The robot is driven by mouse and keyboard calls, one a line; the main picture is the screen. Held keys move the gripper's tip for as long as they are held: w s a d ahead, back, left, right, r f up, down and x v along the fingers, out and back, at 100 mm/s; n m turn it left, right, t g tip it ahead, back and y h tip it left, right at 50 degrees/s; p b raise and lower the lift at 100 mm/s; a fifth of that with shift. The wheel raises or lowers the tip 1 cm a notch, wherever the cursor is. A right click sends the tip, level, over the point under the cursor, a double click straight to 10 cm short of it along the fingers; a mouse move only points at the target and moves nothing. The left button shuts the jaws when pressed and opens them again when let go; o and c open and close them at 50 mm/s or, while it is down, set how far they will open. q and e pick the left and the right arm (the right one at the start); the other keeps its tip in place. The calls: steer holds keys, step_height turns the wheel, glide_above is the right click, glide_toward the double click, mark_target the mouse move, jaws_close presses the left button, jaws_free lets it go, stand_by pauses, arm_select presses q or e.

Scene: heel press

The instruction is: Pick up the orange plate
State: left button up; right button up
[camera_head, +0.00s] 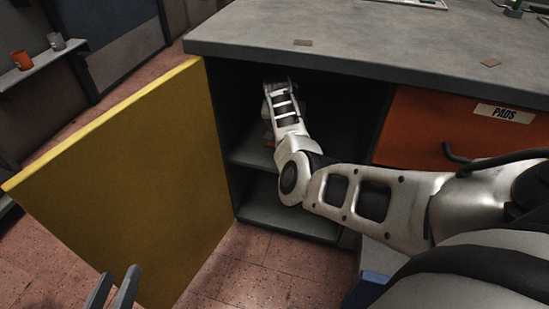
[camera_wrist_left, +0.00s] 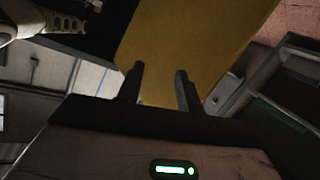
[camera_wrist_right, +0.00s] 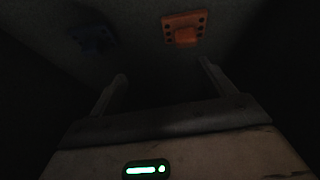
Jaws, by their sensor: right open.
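The orange plate (camera_wrist_right: 185,20) shows in the right wrist view, upper right of centre. It has dark round holes along its sides and a raised block in its middle. It lies on a dark grey surface, beyond and apart from my right gripper (camera_wrist_right: 162,84), which is open and empty. In the head view my right arm reaches into the open cabinet, and the fingertips and the plate cannot be made out there. My left gripper (camera_head: 113,287) is at the lower left in the head view, in front of the yellow door. It also shows open and empty in the left wrist view (camera_wrist_left: 160,86).
The yellow door (camera_head: 120,180) stands open at the left of the cabinet. A dark blue piece (camera_wrist_right: 93,38) lies left of the plate. The cabinet has a lower shelf (camera_head: 285,218), a grey countertop (camera_head: 380,40) above, and an orange drawer (camera_head: 425,125) labelled PADS.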

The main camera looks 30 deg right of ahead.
steer(key=w+a, duration=0.1)
steer(key=w+a+y+b, duration=0.1)
steer(key=a, duration=0.1)
steer(key=shift+w+r, duration=0.15)
steer(key=shift+w, duration=0.1)
steer(key=shift+w+a+b, duration=0.2)
steer(key=shift+a+b, duration=0.05)
steer(key=shift+b, duration=0.2)
steer(key=shift+w+d+f+b, duration=0.1)
steer(key=shift+f+b, duration=0.25)
steer(key=f+b, duration=0.1)
steer(key=f, duration=0.1)
steer(key=d+f+b, duration=0.1)
steer(key=f+b, duration=0.1)
steer(key=shift+f, duration=0.2)
steer(key=shift+b+x, duration=0.9)
steer(key=shift+b, duration=0.15)
steer(key=shift+w, duration=0.1)
arm_select(q)
steer(key=r+t+h, duration=0.1)
steer(key=w+r+t+h, duration=0.1)
steer(key=r+t, duration=0.1)
steer(key=shift+w+d+r+m+t+h, duration=0.3)
steer(key=shift+w+d+r+m+h, duration=0.05)
steer(key=shift+w+d+m+h, duration=0.05)
arm_select(e)
steer(key=shift+d, duration=0.1)
steer(key=c, duration=1.2)
